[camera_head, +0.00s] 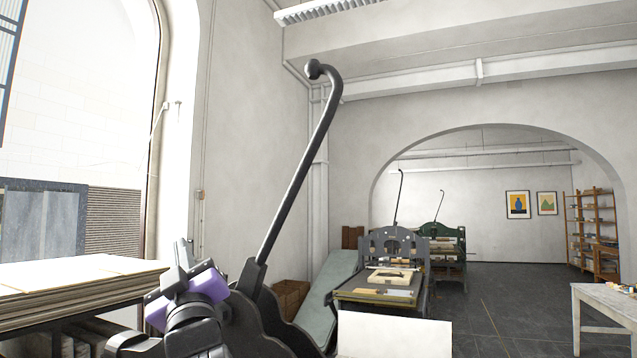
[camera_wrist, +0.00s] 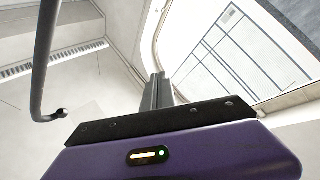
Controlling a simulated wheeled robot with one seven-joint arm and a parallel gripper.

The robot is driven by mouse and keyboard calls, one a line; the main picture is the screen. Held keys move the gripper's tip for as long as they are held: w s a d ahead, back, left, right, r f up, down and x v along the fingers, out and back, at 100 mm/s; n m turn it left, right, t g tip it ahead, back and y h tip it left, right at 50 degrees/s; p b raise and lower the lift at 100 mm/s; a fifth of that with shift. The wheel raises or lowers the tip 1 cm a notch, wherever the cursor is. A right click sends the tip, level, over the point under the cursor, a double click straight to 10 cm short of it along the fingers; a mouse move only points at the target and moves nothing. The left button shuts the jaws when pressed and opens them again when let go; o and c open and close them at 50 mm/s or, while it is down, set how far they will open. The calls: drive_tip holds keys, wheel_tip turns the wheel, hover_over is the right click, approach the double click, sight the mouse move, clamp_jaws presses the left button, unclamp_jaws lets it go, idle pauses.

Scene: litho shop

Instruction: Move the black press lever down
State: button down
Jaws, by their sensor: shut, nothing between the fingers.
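The black press lever (camera_head: 295,185) rises from the dark press body at the bottom centre of the head view. It tilts up to the right and ends in a bent tip with a round knob, high in the picture. In the wrist view the lever (camera_wrist: 43,60) shows at the left, its knob end near my gripper's housing in the picture. My gripper (camera_head: 182,252), purple and black, is low and left of the lever in the head view, well below the knob. Its fingers (camera_wrist: 158,90) point upward, shut and empty. A gap shows between them and the lever.
A stack of boards (camera_head: 75,290) lies at the left, by the tall arched window. Another press (camera_head: 385,290) stands behind to the right. A pale table (camera_head: 605,303) is at the right edge. Open floor (camera_head: 515,300) lies between them.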

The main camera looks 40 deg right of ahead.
drive_tip(key=s+d+r+m+g+h, duration=0.1)
drive_tip(key=s+d+r+h, duration=0.15)
drive_tip(key=r, duration=0.85)
drive_tip(key=s+d+r+m+g+h, duration=0.1)
drive_tip(key=d+r+g+h, duration=0.2)
drive_tip(key=r, duration=0.8)
drive_tip(key=s+d+r+m+h, duration=0.1)
drive_tip(key=d+r+h, duration=0.25)
drive_tip(key=r, duration=0.85)
drive_tip(key=s+d+r+g+h, duration=0.3)
drive_tip(key=s+r+g, duration=0.2)
drive_tip(key=w+d+f+g+p, duration=0.1)
drive_tip(key=d+f+g+p, duration=0.1)
drive_tip(key=d+f, duration=0.2)
drive_tip(key=w+d+f+g+p, duration=0.1)
drive_tip(key=d+f+g+p, duration=0.1)
drive_tip(key=d, duration=0.7)
drive_tip(key=shift+f+p, duration=0.7)
drive_tip(key=shift+f, duration=0.2)
drive_tip(key=shift+f, duration=0.1)
